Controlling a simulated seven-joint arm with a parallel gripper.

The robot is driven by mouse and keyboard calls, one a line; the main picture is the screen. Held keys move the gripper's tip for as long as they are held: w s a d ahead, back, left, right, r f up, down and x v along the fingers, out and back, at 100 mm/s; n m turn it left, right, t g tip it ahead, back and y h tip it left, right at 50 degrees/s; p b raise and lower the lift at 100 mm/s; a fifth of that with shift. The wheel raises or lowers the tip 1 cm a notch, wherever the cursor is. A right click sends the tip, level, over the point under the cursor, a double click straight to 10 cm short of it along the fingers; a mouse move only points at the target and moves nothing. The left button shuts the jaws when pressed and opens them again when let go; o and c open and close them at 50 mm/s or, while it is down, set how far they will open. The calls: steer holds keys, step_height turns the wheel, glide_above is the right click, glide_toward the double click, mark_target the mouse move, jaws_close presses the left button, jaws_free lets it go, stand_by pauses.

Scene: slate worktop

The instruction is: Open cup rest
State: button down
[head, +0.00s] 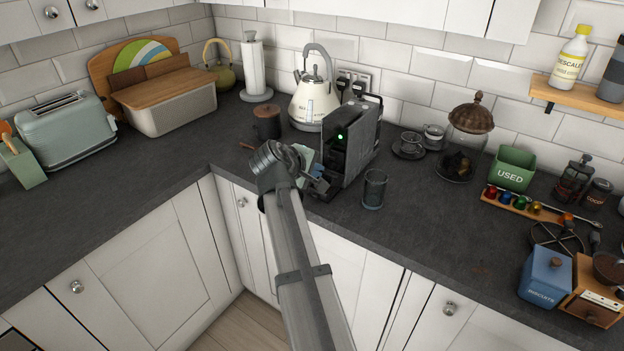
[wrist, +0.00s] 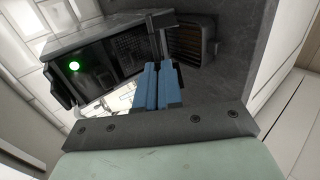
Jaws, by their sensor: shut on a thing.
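The coffee machine (head: 362,140) is a dark grey box with a lit green button, standing near the worktop's front edge in the head view. In the wrist view its front (wrist: 110,50) lies tilted across the upper left. My gripper (head: 318,184) is low at the machine's front. Its blue fingers (wrist: 158,82) are close together in the wrist view, shut on a narrow dark piece that appears to be the cup rest (wrist: 160,38). The fingers hide part of it. My arm hides much of it in the head view, and its exact angle is unclear.
A clear glass (head: 374,188) stands just right of the machine. A dark mug (head: 267,122) and a cream kettle (head: 315,102) stand behind and to the left. Glass cups on saucers (head: 408,147) are farther right. The worktop left of my arm is mostly clear.

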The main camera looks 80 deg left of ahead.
steer(key=shift+w+a+r+g+h, duration=0.5)
steer(key=shift+a+r+g+h, duration=0.1)
steer(key=shift+r, duration=0.2)
steer(key=shift+w+a+r, duration=0.2)
steer(key=shift+w+r, duration=0.15)
steer(key=c, duration=1.6)
jaws_free()
steer(key=shift+o, duration=0.2)
steer(key=v, duration=1.3)
steer(key=shift+s+d+r, duration=0.2)
steer(key=shift+r, duration=0.05)
